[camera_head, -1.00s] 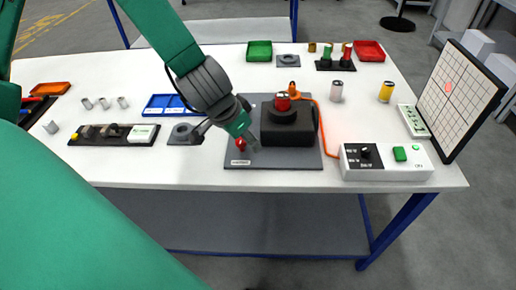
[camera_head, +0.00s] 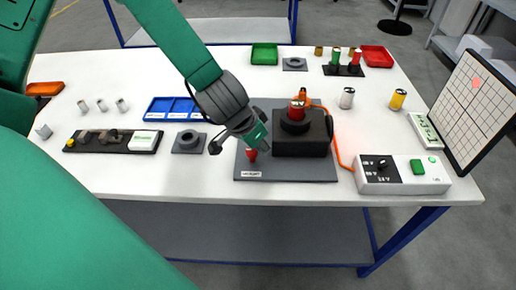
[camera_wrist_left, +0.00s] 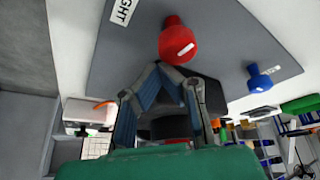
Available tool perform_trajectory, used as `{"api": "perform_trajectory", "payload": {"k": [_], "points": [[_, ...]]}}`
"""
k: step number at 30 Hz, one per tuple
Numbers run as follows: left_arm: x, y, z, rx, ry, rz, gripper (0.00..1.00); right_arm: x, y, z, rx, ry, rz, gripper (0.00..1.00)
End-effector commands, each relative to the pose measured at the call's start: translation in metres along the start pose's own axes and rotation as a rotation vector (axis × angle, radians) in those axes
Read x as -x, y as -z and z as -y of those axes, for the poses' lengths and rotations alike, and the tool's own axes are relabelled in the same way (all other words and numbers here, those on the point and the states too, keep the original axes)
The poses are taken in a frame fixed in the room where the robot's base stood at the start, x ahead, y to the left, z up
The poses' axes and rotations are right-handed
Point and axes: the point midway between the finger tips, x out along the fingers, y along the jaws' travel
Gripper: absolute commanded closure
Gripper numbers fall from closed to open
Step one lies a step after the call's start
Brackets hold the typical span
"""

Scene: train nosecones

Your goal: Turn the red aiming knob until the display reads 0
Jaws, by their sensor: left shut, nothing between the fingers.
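The red aiming knob (camera_head: 251,155) stands on the grey base plate (camera_head: 300,178), left of the black block. In the left wrist view the red knob (camera_wrist_left: 180,42) has a white mark and lies just beyond my fingertips. My left gripper (camera_head: 258,144) is over the plate beside the knob; its fingers (camera_wrist_left: 163,72) are together, with nothing between them. A blue knob (camera_wrist_left: 258,82) also shows in the wrist view. A small panel (camera_head: 425,133) lies by the grid board; I cannot read any number on it. My right gripper is not in view.
A black block (camera_head: 301,147) with a red-topped cylinder (camera_head: 297,110) stands on the plate. An orange cable (camera_head: 340,157) runs to the white control box (camera_head: 402,175). The grid board (camera_head: 475,110) shows a reddish square.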

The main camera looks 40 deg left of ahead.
Motion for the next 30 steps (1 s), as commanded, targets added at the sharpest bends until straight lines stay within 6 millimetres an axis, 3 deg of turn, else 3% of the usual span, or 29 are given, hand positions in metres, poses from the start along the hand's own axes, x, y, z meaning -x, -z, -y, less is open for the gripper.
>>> {"api": "perform_trajectory", "payload": {"k": [1, 3, 7, 20, 23, 30], "points": [[-0.006, -0.024, 0.018, 0.035, 0.049, 0.052, 1.0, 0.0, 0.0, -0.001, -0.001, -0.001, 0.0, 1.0], [-0.006, -0.024, 0.017, 0.035, 0.053, 0.053, 0.98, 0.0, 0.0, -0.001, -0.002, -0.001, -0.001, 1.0], [-0.006, -0.023, 0.013, 0.032, 0.054, 0.055, 0.53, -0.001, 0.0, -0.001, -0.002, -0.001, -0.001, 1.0], [-0.004, -0.013, 0.007, 0.022, 0.06, 0.047, 0.53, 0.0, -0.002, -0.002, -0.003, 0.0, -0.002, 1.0], [0.004, -0.012, 0.007, 0.02, 0.06, 0.044, 0.53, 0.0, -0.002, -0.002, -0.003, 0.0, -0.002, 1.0], [0.045, -0.013, 0.008, 0.022, 0.06, 0.041, 0.53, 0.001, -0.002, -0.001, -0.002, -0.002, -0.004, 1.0]]}}
